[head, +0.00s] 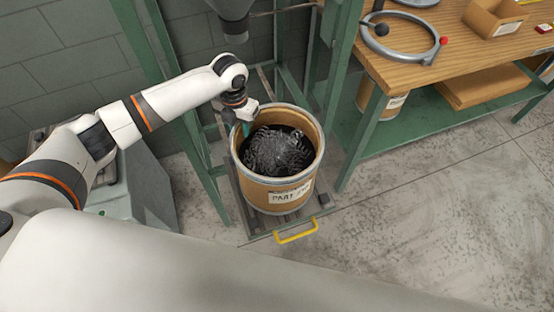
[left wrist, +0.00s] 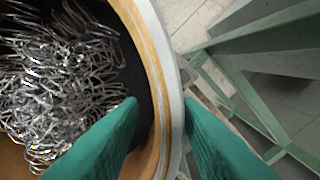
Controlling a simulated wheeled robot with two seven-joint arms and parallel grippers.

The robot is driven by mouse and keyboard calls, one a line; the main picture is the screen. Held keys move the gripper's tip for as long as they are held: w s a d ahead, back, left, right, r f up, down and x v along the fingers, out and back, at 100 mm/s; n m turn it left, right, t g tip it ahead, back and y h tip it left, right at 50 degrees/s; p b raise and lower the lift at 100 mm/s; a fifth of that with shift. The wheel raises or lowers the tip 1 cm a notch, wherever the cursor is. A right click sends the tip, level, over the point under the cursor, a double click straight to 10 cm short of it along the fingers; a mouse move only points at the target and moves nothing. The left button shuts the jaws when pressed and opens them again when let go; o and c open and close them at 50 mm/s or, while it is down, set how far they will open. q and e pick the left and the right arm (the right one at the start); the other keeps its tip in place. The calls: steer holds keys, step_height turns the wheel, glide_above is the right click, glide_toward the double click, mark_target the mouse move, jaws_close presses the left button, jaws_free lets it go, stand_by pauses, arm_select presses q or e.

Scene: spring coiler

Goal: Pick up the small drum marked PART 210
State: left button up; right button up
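The drum (head: 255,182) is a tan cylinder with a grey metal rim, standing upright and open-topped on a low base inside a green frame. Its white label (head: 290,196) reads PART; the number is too blurred to read. Coiled wire springs (head: 278,150) fill it. My left gripper (head: 246,127) is at the left side of its rim. In the left wrist view, the green fingers (left wrist: 160,104) straddle the rim (left wrist: 172,80), one inside and one outside. A gap shows between the inner finger and the wall. My right gripper is not in view.
A yellow handle (head: 296,232) sticks out at the front of the base. Green frame posts (head: 345,95) stand close around the drum. A wooden bench (head: 450,45) at the right has another drum (head: 370,98) under it. The floor (head: 430,210) at the front right is clear.

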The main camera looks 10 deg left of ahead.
arm_select(q)
steer(key=shift+f, duration=0.85)
jaws_close()
stand_by(0.7)
steer(key=shift+w+r, duration=0.15)
